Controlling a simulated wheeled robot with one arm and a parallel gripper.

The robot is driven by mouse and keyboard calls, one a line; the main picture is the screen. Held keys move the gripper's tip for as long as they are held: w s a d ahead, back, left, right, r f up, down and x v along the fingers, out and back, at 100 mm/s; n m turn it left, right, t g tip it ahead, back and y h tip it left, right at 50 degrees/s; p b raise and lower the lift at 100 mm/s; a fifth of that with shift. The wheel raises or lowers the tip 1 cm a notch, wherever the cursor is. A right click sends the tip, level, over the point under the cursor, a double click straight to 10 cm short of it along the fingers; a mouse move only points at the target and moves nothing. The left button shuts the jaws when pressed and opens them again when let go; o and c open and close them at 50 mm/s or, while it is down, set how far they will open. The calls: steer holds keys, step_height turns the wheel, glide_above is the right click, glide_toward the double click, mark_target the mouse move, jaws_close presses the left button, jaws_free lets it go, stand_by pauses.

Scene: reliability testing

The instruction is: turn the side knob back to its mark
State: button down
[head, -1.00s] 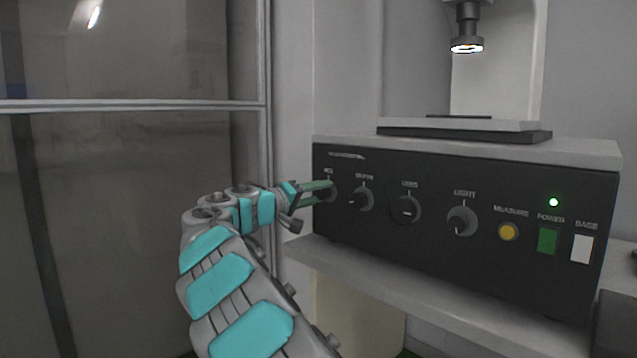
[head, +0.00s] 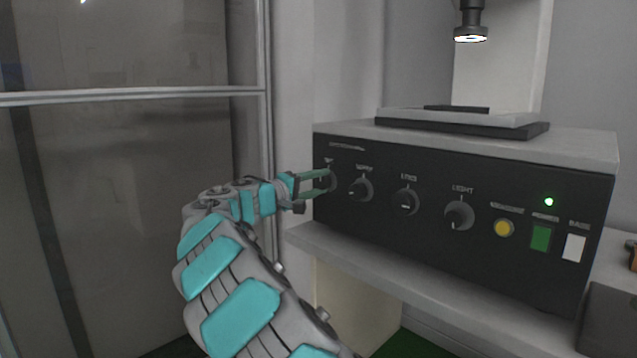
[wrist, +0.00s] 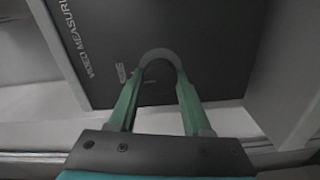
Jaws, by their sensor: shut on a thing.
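The black front panel of the machine (head: 430,250) carries a row of grey round knobs. The leftmost knob (head: 332,180) sits near the panel's left edge; in the wrist view it shows as a grey arch (wrist: 160,56) between the fingertips. My gripper (head: 324,183) reaches in from the left with its green fingers on either side of this knob, shut on it. The wrist view shows the two fingers (wrist: 158,88) straddling it. The knob's pointer and its mark are too small or hidden to read.
To the right on the panel are further knobs (head: 360,188), a yellow button (head: 503,228), a green power switch (head: 540,238) and a white switch (head: 574,248). A grey shelf (head: 350,255) juts out below. A glass-panelled door (head: 120,200) stands left of my arm.

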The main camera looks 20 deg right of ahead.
steer(key=shift+c, duration=1.7)
jaws_free()
steer(key=v, duration=0.8)
steer(key=shift+b, duration=0.45)
